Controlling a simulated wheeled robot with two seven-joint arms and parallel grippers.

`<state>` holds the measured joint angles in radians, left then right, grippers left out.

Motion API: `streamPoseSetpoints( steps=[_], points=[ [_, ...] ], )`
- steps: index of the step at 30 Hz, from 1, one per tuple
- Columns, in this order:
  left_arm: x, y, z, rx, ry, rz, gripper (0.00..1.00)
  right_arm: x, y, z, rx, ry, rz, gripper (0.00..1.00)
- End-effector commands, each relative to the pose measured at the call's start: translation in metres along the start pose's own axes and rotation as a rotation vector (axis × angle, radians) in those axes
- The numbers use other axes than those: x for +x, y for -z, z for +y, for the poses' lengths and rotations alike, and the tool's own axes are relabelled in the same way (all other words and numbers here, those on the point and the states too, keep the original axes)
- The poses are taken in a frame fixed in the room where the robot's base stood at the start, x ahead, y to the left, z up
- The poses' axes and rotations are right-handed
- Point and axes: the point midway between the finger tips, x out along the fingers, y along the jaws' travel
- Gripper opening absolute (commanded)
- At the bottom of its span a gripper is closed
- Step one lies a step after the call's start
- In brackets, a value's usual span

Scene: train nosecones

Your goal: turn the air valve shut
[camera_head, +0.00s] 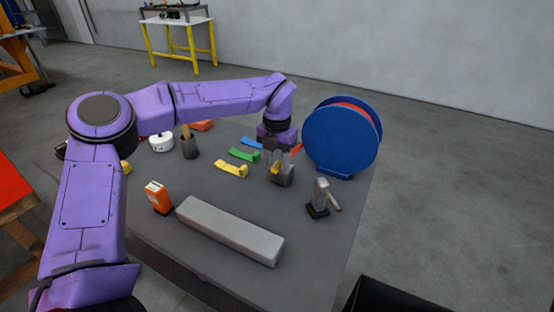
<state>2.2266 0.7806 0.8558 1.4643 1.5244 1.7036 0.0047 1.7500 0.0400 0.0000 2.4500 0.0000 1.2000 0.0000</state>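My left gripper (274,160) points down over the right part of the grey table, its arm arching in from the left. Directly beneath it is a small dark grey block-like fitting (284,177), which looks like the air valve. A thin red-orange lever (296,149) shows just right of the gripper, and a small yellow piece shows at its fingertips. The fingers partly cover the fitting. I cannot tell whether they touch or grip it, or how the handle is turned. My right gripper is not in view.
A blue reel (338,138) stands right of the gripper. A grey metal tool (320,197) stands in front of it. A long grey bar (230,230), an orange box (159,197), coloured clips (231,170) and a dark cup (190,147) share the table (335,240).

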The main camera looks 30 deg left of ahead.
Motion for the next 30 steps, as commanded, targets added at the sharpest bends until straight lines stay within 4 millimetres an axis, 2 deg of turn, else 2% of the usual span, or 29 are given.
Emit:
streamPoseSetpoints(
  steps=[4, 7, 15, 18, 23, 30],
  points=[
    [-0.001, 0.0, 0.0, 0.0, 0.0, 0.001, 0.43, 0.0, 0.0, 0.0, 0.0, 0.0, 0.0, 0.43],
    [-0.012, -0.001, 0.0, 0.0, -0.001, -0.003, 0.43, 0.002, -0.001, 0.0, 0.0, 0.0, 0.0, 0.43],
    [-0.075, -0.001, 0.0, -0.001, -0.001, -0.003, 0.43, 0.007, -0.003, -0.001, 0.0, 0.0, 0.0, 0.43],
    [-0.093, -0.001, 0.0, -0.002, -0.001, -0.003, 0.43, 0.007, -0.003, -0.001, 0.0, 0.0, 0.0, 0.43],
    [-0.105, 0.0, 0.0, 0.0, 0.0, 0.0, 0.43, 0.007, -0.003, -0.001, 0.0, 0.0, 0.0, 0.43],
    [-0.105, 0.0, 0.0, 0.0, 0.0, 0.001, 0.43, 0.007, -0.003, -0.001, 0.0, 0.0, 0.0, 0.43]
  ],
)
